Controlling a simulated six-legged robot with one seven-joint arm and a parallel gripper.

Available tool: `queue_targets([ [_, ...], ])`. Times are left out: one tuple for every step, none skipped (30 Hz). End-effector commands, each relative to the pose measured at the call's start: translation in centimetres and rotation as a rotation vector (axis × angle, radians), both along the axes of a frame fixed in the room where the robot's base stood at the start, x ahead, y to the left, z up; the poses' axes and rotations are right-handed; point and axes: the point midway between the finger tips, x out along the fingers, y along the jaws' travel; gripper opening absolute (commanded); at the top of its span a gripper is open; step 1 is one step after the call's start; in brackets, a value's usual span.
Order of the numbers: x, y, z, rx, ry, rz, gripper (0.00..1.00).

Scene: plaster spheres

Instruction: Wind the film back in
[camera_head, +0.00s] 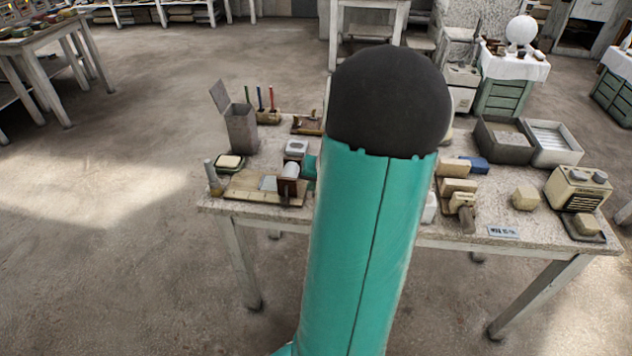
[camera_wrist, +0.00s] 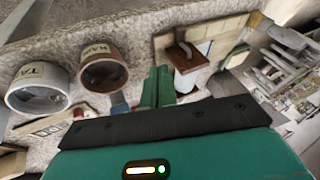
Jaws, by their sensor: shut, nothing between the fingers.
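A small winder with a brown block (camera_head: 287,187) and a white roll (camera_head: 290,170) sits on a pale wooden board (camera_head: 238,190) at the table's left front. A pale bluish strip (camera_head: 268,183), possibly the film, lies flat beside it. In the wrist view the brown block (camera_wrist: 190,65) carries a bent metal crank (camera_wrist: 184,48), with the pale strip (camera_wrist: 205,47) behind it. My gripper (camera_wrist: 158,84) is shut and empty, its green fingers just left of and below the block in that view. In the head view my arm hides most of it.
Two round labelled containers, one white (camera_wrist: 36,92) and one brown (camera_wrist: 103,72), lie left of my fingers in the wrist view. A grey open-lidded box (camera_head: 241,130) stands behind the board. Pale blocks (camera_head: 457,187) and a radio-like box (camera_head: 578,188) occupy the table's right.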

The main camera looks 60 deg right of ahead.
Motion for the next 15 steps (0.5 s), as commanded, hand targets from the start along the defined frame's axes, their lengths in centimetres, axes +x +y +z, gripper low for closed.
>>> queue_targets([
  [0.5, 0.0, -1.0, 0.005, 0.001, 0.001, 0.00],
  [0.7, -0.1, -1.5, 0.004, 0.000, 0.001, 0.00],
  [1.1, -0.2, -2.1, 0.005, -0.001, 0.001, 0.00],
  [1.3, -0.3, -2.6, 0.004, 0.000, 0.001, 0.00],
  [1.6, -0.4, -3.1, 0.004, 0.000, 0.001, 0.00],
  [1.9, -0.5, -3.7, 0.004, 0.000, 0.000, 0.00],
  [2.1, -0.6, -4.2, 0.003, 0.000, -0.001, 0.00],
  [2.4, -0.6, -4.7, 0.004, 0.000, 0.000, 0.00],
  [2.7, -0.7, -5.3, 0.003, 0.000, -0.002, 0.00],
  [2.9, -0.8, -5.8, 0.003, 0.000, -0.002, 0.00],
  [3.4, -0.6, -6.0, 0.002, -0.001, 0.001, 0.00],
  [3.9, -0.3, -6.2, 0.001, 0.000, 0.001, 0.00],
  [4.3, -0.1, -6.4, 0.001, 0.000, 0.001, 0.00],
  [4.5, 0.0, -6.6, 0.000, 0.000, -0.001, 0.00],
  [4.9, 0.1, -6.8, 0.000, 0.000, -0.002, 0.00],
])
